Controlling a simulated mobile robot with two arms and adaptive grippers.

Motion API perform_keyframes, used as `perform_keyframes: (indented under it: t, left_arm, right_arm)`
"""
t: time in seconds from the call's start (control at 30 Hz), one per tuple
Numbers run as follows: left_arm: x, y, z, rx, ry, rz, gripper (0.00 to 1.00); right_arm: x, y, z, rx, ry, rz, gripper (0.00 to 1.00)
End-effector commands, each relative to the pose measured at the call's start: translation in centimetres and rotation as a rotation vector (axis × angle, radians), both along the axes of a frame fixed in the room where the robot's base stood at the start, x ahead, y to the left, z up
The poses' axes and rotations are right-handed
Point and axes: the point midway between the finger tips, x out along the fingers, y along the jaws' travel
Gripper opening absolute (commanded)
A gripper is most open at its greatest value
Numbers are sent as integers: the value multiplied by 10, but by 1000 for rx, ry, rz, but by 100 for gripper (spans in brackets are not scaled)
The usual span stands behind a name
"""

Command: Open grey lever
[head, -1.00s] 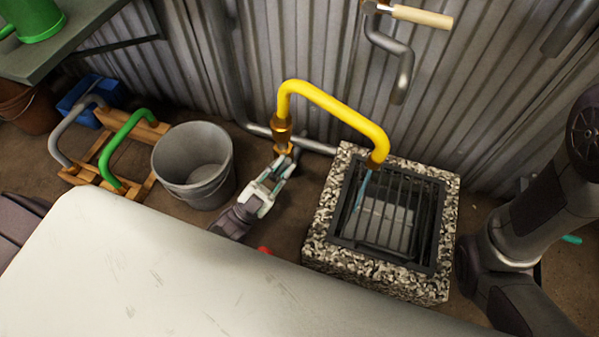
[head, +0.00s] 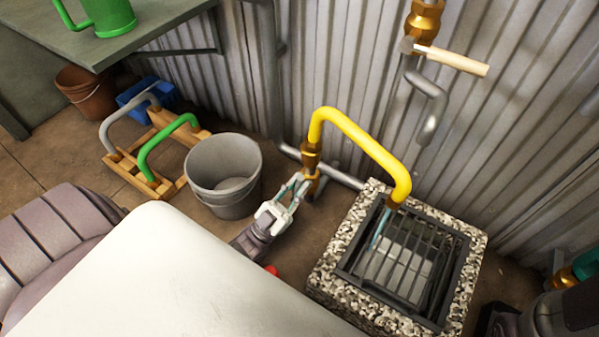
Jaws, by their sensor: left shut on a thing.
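My left gripper (head: 294,190) reaches in from below. Its fingers are closed at the lower brass valve (head: 311,172) under the yellow pipe (head: 360,140). What they hold, seemingly the valve's grey lever, is small and mostly hidden by the fingers, so its angle cannot be told. The yellow pipe bends over to the grated drain (head: 362,282), with a thin bluish streak under its mouth. My right gripper is not in view; only dark arm parts show at the bottom right.
A grey bucket (head: 224,170) stands left of the gripper. A wooden rack (head: 140,180) holds green and grey bent pipes. A cream-handled lever (head: 455,62) sits high on the wall. A teal and brass fitting (head: 570,275) is at the right edge.

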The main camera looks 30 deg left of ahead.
Motion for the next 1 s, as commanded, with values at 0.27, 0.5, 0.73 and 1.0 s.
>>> perform_keyframes:
  t: [0.27,0.5,0.73,1.0]
  left_arm:
    - [0,0,-1,2,3,0,42]
    - [-1,0,-1,2,2,0,42]
    - [-21,7,-22,3,7,1,42]
    - [-47,17,-48,2,4,2,42]
  right_arm:
    - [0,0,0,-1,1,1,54]
    - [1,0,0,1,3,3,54]
    - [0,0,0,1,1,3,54]
    - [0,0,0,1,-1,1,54]
